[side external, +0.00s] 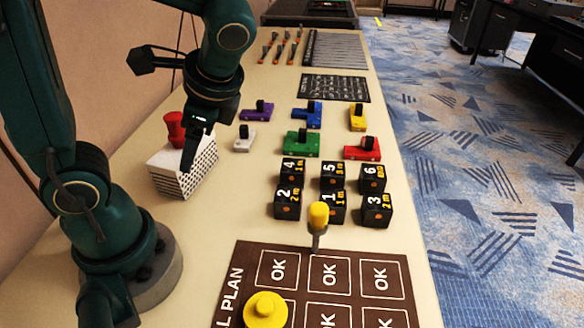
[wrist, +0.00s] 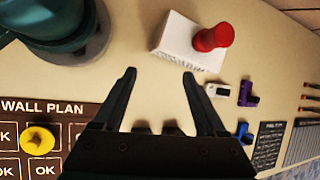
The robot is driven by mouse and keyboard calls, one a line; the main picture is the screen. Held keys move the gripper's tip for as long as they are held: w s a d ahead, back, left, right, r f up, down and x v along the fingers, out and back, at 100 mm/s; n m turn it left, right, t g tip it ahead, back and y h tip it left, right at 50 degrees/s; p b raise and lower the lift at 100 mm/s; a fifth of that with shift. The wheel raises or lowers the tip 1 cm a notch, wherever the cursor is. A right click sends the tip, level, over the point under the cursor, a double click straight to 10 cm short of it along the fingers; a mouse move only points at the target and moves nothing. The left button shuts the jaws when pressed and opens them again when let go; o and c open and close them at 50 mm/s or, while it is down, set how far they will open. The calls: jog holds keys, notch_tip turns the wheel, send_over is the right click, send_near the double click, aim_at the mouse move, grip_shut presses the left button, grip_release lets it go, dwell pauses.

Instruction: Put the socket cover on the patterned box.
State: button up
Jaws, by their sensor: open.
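The patterned box (side external: 203,167) is white on top with black-and-white patterned sides, and stands beside my arm's base. It also shows in the wrist view (wrist: 178,42). A red knobbed piece (side external: 175,129) rests on top of it, upright; it also shows in the wrist view (wrist: 212,38). A yellow round piece with a knob (side external: 265,311) lies on the brown wall plan board (side external: 300,262); it shows in the wrist view (wrist: 38,140) too. I cannot tell for certain which piece is the socket cover. My gripper (wrist: 159,74) is open with nothing between its fingers, near the box.
Several black numbered cubes (side external: 288,203) stand mid-table. A yellow-topped tool (side external: 318,216) stands upright by the board. Several coloured blocks with black knobs (side external: 302,142) lie behind the cubes. A dark printed panel (side external: 335,87) lies further back. The table's right edge borders the carpet.

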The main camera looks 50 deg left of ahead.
jog(key=d+r+n+t+h, duration=0.2)
jog(key=d+n+t+h, duration=0.3)
jog(key=d+n+t, duration=0.2)
jog(key=shift+d+r+n+h, duration=0.15)
jog(key=shift+d+n+h, duration=0.25)
jog(key=shift+d, duration=0.2)
